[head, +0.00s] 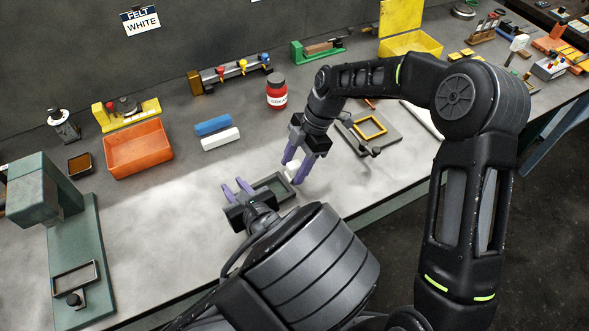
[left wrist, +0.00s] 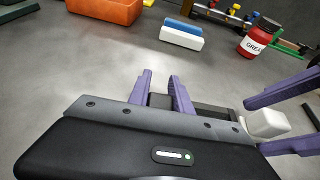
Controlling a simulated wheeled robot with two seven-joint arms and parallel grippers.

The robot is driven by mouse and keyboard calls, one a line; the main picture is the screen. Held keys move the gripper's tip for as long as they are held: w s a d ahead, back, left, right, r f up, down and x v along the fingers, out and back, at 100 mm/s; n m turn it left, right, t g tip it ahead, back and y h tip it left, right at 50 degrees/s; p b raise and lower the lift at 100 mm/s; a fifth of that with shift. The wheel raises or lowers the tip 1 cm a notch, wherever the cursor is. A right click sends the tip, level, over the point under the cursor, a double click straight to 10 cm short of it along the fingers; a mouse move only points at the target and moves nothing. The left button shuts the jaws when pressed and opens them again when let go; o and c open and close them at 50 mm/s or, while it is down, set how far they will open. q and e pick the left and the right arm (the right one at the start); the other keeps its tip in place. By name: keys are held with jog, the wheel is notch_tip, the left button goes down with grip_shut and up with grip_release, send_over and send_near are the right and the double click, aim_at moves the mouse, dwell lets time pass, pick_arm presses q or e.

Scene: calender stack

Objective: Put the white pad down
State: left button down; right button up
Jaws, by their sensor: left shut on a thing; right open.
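A small white pad (head: 292,169) is between the spread purple fingers of my right gripper (head: 297,166), near the right end of a dark grey rectangular frame (head: 284,182). It also shows as a white block in the left wrist view (left wrist: 265,121). My right gripper is open; I cannot tell whether the pad touches a finger or rests on the frame. My left gripper (head: 237,187) is shut on the near-left side of the dark frame, which sits on or just over the bench. Part of the frame is hidden behind the left gripper.
A blue bar (head: 212,125) and a white bar (head: 221,139) lie behind, near an orange bin (head: 138,148) and a red jar (head: 277,92). A green press (head: 75,245) stands at left. A plate with a yellow frame (head: 371,127) lies right. Bench between press and grippers is clear.

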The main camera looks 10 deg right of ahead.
grip_shut()
dwell(0.6)
